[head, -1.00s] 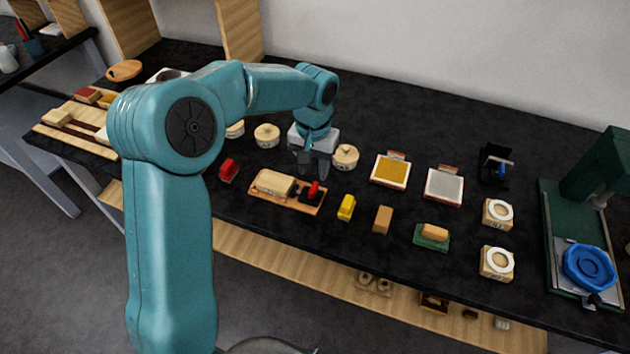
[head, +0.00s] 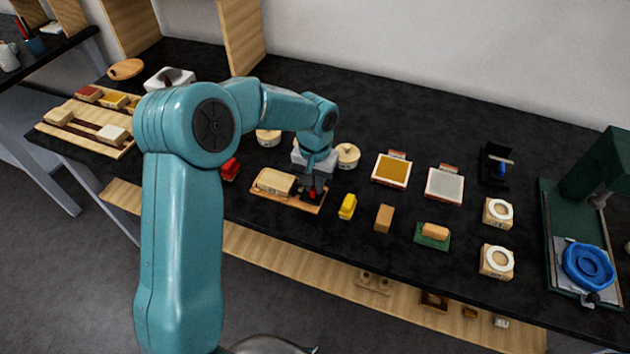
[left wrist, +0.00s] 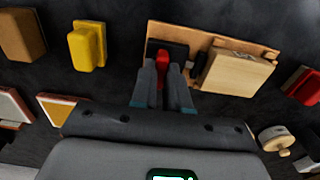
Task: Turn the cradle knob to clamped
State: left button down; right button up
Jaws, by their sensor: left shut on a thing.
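The cradle is a tan wooden board (head: 300,205) with a pale wooden block (head: 273,181) on its left part and a red knob on its right part. In the left wrist view the block (left wrist: 237,72) lies to the right of the red knob (left wrist: 161,62), which stands on a dark base. My left gripper (left wrist: 162,74) is shut on the red knob, with one finger on each side of it. In the head view my left gripper (head: 313,187) reaches down over the board's right end and hides most of the knob. My right gripper is not in view.
A yellow block (head: 347,206) and a brown block (head: 384,218) stand just right of the cradle. A red object (head: 230,169) lies to its left. Round pale lidded pots (head: 347,155) stand behind. A green press with a blue wheel (head: 588,266) is far right.

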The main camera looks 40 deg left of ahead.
pick_arm(q)
jog(key=n+b, duration=0.3)
jog(key=n, duration=0.1)
jog(key=shift+f, duration=0.1)
jog(key=n+b, duration=0.1)
jog(key=n, duration=0.1)
jog(key=shift+w+n, duration=0.1)
jog(key=shift+n, duration=0.3)
jog(key=n+b, duration=0.2)
jog(key=n, duration=0.1)
jog(key=shift+n, duration=0.4)
jog(key=n+b, duration=0.1)
jog(key=n, duration=0.3)
jog(key=shift+a+r+n+b, duration=0.15)
jog(key=shift+n+b, duration=0.25)
jog(key=shift+n, duration=1.1)
jog(key=shift+r, duration=0.1)
jog(key=c, duration=1.1)
grip_release()
